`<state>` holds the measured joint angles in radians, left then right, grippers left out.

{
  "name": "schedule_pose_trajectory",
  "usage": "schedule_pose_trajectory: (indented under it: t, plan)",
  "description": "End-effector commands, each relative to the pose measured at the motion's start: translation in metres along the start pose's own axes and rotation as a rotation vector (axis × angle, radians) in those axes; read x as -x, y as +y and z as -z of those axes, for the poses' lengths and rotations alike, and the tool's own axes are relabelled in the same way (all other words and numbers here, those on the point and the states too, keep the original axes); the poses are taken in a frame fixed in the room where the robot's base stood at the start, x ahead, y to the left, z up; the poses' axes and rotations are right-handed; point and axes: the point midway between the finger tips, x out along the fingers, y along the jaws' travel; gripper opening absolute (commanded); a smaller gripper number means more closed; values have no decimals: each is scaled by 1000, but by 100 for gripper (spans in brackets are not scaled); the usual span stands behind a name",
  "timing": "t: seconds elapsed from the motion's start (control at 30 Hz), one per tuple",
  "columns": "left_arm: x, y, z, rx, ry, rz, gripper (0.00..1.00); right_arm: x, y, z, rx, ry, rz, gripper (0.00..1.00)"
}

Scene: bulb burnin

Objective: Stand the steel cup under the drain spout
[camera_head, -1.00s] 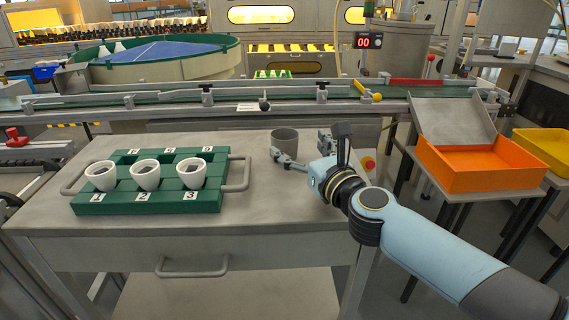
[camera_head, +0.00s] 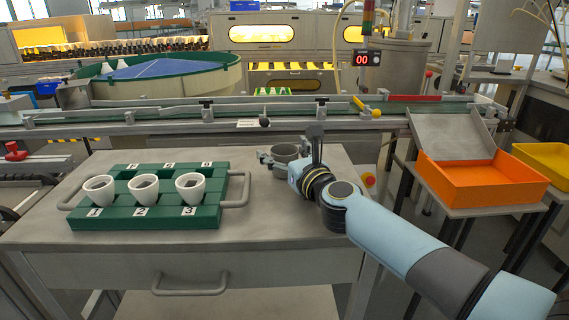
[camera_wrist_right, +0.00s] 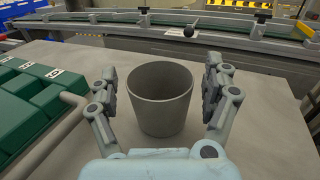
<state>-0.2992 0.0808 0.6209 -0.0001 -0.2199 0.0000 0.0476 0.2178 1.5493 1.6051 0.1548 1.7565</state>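The steel cup (camera_head: 286,149) is a plain grey, open-topped cup standing upright on the grey table, right of the green tray. In the right wrist view the cup (camera_wrist_right: 160,104) looks empty and sits between the fingers of my right gripper (camera_wrist_right: 160,84). The fingers are spread on both sides of it, with a visible gap on each side. In the head view the right gripper (camera_head: 284,158) partly hides the cup. My left gripper is not in view. I cannot pick out the drain spout in either view.
A green numbered tray (camera_head: 150,222) with three white cups (camera_head: 190,187) and a side handle stands left. A conveyor rail (camera_head: 230,113) runs behind the table. A grey tank (camera_head: 398,70) stands at the back right. An orange box (camera_head: 482,190) is at right. The front tabletop is clear.

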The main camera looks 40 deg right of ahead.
Motion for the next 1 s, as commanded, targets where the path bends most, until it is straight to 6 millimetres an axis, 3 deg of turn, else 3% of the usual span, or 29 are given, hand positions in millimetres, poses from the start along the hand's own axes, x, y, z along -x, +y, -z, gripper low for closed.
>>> schedule_pose_trajectory:
  t: [0.03, 0.4, 0.8, 1.0]
  plan:
    - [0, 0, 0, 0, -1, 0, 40, 0, 0, 0, 0, 0, 0, 74]
    - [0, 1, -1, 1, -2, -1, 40, 0, 0, 0, 0, 0, 0, 27]
    - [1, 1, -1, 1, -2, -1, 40, 0, 0, -1, 0, -1, 0, 21]
    - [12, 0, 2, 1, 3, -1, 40, 0, 0, -14, -1, -2, 0, 21]
